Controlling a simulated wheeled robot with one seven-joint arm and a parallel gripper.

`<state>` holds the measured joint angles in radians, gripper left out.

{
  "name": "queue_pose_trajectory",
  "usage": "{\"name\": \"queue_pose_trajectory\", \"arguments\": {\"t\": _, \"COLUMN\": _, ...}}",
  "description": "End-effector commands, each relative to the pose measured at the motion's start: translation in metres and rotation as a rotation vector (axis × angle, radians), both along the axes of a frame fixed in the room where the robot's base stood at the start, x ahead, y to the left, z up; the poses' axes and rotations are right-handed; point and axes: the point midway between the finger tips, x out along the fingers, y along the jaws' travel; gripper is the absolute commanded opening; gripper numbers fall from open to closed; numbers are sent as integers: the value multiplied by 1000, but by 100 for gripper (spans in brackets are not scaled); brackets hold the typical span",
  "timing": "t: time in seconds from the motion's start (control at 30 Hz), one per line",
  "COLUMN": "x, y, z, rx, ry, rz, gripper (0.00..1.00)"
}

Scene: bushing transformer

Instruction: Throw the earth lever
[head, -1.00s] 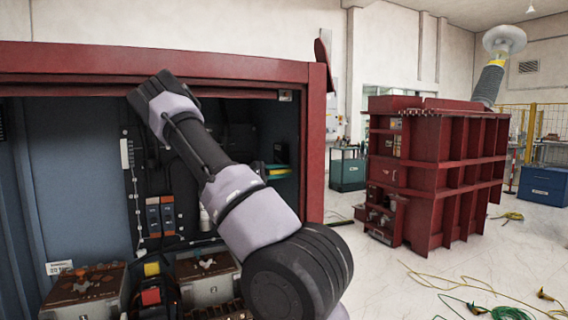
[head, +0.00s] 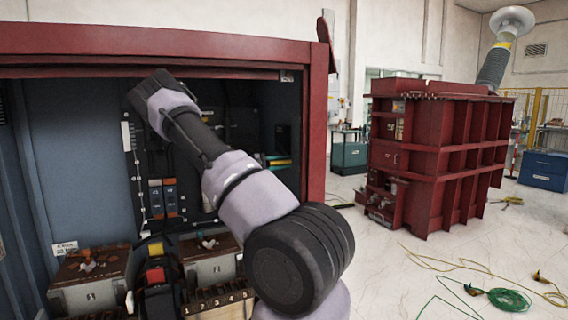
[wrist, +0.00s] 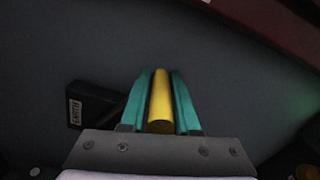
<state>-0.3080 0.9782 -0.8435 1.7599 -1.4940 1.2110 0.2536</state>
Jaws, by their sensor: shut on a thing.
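In the wrist view, the teal fingers of my gripper (wrist: 160,102) are closed on both sides of a yellow bar (wrist: 160,95), which looks like the earth lever's handle. A black block with a white EARTH label (wrist: 73,113) is to the left of the fingers, the label turned sideways. In the head view, a small teal and yellow patch (head: 279,162) inside the cabinet near its right post looks like the fingers and bar. My arm crosses in front and hides most of the gripper. The lever's pivot is not visible.
The red-framed cabinet (head: 318,130) surrounds my arm's far end, with its top beam above. Numbered boxes (head: 85,290) stand in its lower part. A red transformer tank (head: 435,160) stands to the right. Yellow and green cables (head: 505,298) lie on the floor.

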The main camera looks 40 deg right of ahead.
Motion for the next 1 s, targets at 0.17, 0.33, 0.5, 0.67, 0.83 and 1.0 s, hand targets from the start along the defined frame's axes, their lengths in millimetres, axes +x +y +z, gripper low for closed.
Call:
{"name": "queue_pose_trajectory", "arguments": {"t": 0.17, "x": 6, "y": 2, "z": -4, "rx": 9, "ry": 9, "rz": 17, "gripper": 53}}
{"name": "queue_pose_trajectory", "arguments": {"t": 0.33, "x": 5, "y": 2, "z": -3, "rx": 7, "ry": 9, "rz": 15, "gripper": 57}}
{"name": "queue_pose_trajectory", "arguments": {"t": 0.5, "x": 4, "y": 2, "z": -3, "rx": 6, "ry": 7, "rz": 12, "gripper": 57}}
{"name": "queue_pose_trajectory", "arguments": {"t": 0.67, "x": 8, "y": 15, "z": -3, "rx": 6, "ry": 7, "rz": 15, "gripper": 57}}
{"name": "queue_pose_trajectory", "arguments": {"t": 0.83, "x": 15, "y": 47, "z": -3, "rx": 6, "ry": 6, "rz": 15, "gripper": 57}}
{"name": "queue_pose_trajectory", "arguments": {"t": 1.0, "x": 23, "y": 79, "z": -3, "rx": 6, "ry": 6, "rz": 15, "gripper": 57}}
